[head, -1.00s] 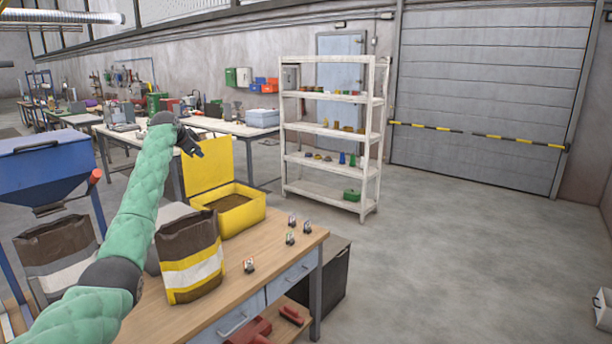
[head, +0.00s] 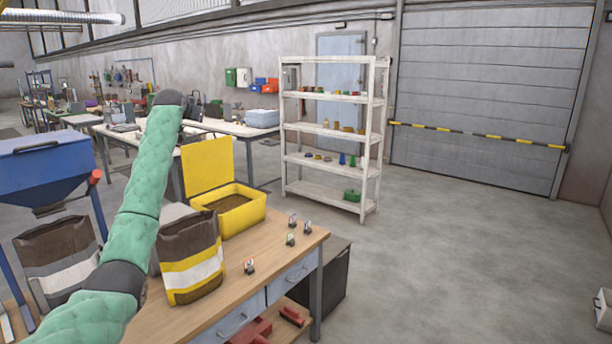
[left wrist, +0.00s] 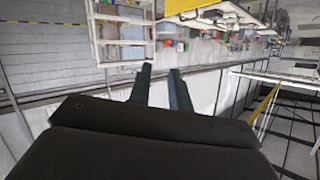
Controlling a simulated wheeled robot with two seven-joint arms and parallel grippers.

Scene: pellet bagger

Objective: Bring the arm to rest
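My left arm, in a green padded sleeve, reaches up from the lower left of the head view. It is raised above the wooden table (head: 205,315), with its dark wrist at the top. The gripper is mostly hidden behind that wrist in the head view. In the left wrist view my left gripper (left wrist: 160,69) shows two dark fingers with a gap between them and nothing held. My right arm and gripper are not in view.
A brown paper bag (head: 190,258) with yellow and white bands stands on the table beside the arm. Behind it is an open yellow bin (head: 230,222). Several small items stand near the table's right edge. A blue hopper (head: 40,165) is at left.

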